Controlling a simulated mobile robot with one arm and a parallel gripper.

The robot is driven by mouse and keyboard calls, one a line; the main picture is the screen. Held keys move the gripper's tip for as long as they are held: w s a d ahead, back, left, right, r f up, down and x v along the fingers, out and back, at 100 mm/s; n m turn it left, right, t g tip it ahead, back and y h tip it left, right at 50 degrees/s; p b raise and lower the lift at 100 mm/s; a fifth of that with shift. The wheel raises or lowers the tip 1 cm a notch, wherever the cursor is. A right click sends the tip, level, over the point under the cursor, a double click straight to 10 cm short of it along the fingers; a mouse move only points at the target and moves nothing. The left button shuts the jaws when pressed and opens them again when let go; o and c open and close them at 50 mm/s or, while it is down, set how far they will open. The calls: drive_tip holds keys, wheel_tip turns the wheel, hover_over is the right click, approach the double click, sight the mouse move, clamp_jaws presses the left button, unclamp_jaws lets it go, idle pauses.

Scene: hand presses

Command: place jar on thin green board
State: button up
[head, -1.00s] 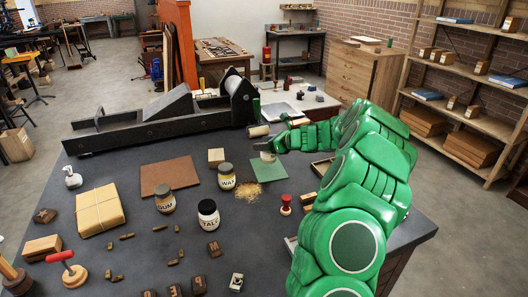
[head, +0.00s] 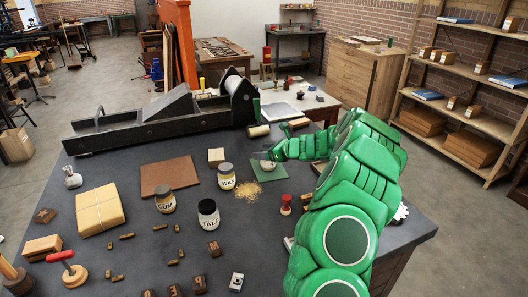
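The thin green board (head: 263,143) lies flat on the dark bench, right of the middle. My gripper (head: 266,158) reaches in from the right over the board's near part. A small pale jar (head: 268,164) is at its fingertips and seems gripped, though the fingers are small and partly hidden. I cannot tell whether the jar touches the board. Three labelled jars stand upright to the left and nearer: a wax jar (head: 227,177), a gum jar (head: 165,201) and a talc jar (head: 208,214).
Spilled grains (head: 248,190) and a red-handled stamp (head: 286,205) are nearer. A long dark press (head: 160,128) spans the back.

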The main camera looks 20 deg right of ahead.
drive_tip(key=shift+o, duration=0.8)
drive_tip(key=shift+r, duration=0.15)
